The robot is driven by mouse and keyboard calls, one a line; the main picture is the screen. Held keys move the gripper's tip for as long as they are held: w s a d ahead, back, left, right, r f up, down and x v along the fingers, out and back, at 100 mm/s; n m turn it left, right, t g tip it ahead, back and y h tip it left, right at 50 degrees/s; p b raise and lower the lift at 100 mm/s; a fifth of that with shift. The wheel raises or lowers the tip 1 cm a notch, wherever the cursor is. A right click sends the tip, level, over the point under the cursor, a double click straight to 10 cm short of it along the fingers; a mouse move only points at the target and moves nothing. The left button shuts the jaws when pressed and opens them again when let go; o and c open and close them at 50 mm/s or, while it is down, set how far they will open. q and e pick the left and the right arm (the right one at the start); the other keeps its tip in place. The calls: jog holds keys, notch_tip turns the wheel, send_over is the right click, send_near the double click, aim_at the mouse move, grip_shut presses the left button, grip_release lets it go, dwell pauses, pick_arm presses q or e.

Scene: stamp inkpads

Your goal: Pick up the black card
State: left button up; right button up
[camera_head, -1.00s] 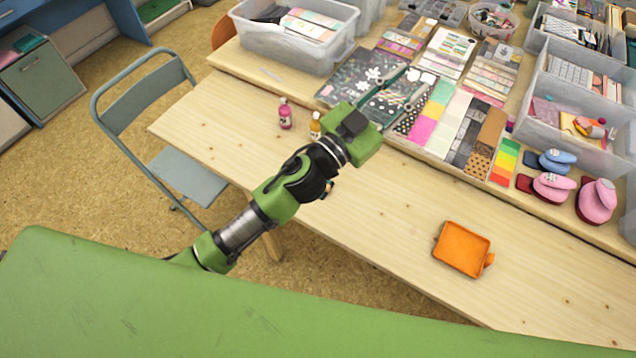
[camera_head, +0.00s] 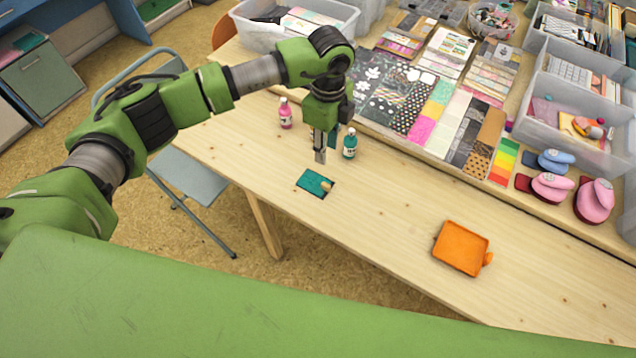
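A dark, near-black card (camera_head: 464,143) lies flat in the row of coloured sheets at the back of the table, between a grey sheet and a brown one. Several black sheets with white patterns (camera_head: 388,95) lie further left in the same row. My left gripper (camera_head: 325,150) points down over the table's left part, well left of the dark card and apart from it. Its fingers look close together, seen nearly edge-on, and nothing shows between them. My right gripper is not in view.
A teal inkpad (camera_head: 315,182) lies just below the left gripper. A teal bottle (camera_head: 349,144) stands close to its right, a pink bottle (camera_head: 285,113) to its left. An orange tray (camera_head: 461,247) sits further right. The wood between is clear.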

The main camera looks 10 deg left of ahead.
pick_arm(q)
jog(key=b, duration=0.6)
send_over(325, 184)
jog(key=w, duration=0.1)
notch_tip(325, 184, down, 9)
jog(key=shift+r, duration=0.2)
jog(key=f+b, duration=0.1)
jog(key=f, duration=0.1)
jog(key=s+f+b, duration=0.1)
jog(key=f, duration=0.1)
jog(key=shift+f+b, duration=0.3)
jog(key=shift+f, duration=0.35)
jog(key=shift+r, duration=0.1)
grip_shut()
